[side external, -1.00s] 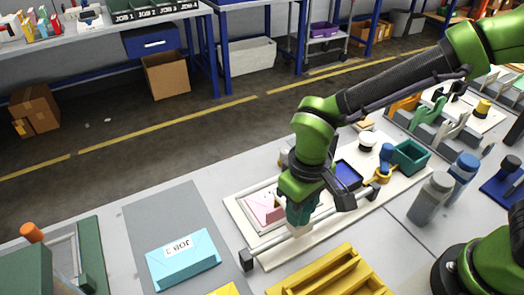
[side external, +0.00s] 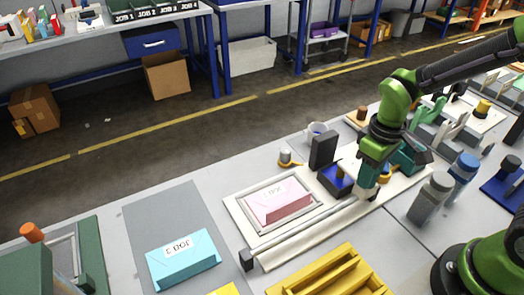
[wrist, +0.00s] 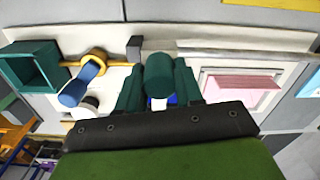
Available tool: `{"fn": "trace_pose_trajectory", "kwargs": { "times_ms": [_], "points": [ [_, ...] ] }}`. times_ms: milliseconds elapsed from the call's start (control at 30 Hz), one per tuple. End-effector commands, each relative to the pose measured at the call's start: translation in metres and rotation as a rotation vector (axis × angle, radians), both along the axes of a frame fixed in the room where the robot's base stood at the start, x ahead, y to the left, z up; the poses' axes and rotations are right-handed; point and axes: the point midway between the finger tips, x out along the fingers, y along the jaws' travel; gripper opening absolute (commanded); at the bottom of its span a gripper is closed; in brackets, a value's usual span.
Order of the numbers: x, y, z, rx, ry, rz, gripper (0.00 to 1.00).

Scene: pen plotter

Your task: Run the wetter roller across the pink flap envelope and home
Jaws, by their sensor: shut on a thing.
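My gripper (side external: 368,188) is at the right end of the long rail (side external: 310,228), clear of the envelope. In the wrist view my gripper (wrist: 158,80) is shut on a teal cylindrical handle (wrist: 159,70), apparently the wetter roller's. The roller itself is mostly hidden by the gripper. A dark blue tray (side external: 331,180) lies beside the gripper, partly covered.
A teal open bin (wrist: 34,66) and a blue-handled piece in a yellow ring (wrist: 86,80) stand close by. Grey and blue bottles (side external: 431,198) stand to the right. A yellow rack (side external: 335,275) lies in front, and a cyan envelope (side external: 183,262) at left.

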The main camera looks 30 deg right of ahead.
Motion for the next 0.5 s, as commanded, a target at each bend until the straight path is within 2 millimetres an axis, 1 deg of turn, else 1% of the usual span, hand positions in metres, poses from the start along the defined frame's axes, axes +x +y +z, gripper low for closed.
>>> {"fn": "trace_pose_trajectory", "kwargs": {
  "times_ms": [33, 200, 233, 300, 400, 500],
  "points": [
    [0.0017, -0.0059, 0.0010, -0.007, -0.005, -0.006, 0.00],
    [0.0021, -0.0073, 0.0011, -0.010, -0.007, -0.007, 0.00],
    [0.0021, -0.0074, 0.0011, -0.010, -0.007, -0.008, 0.37],
    [0.0021, -0.0072, 0.0011, -0.010, -0.007, -0.007, 0.48],
    [0.0019, -0.0063, 0.0009, -0.009, -0.006, -0.006, 0.61],
    [0.0016, -0.0054, 0.0007, -0.007, -0.004, -0.005, 0.61]
  ]
}}
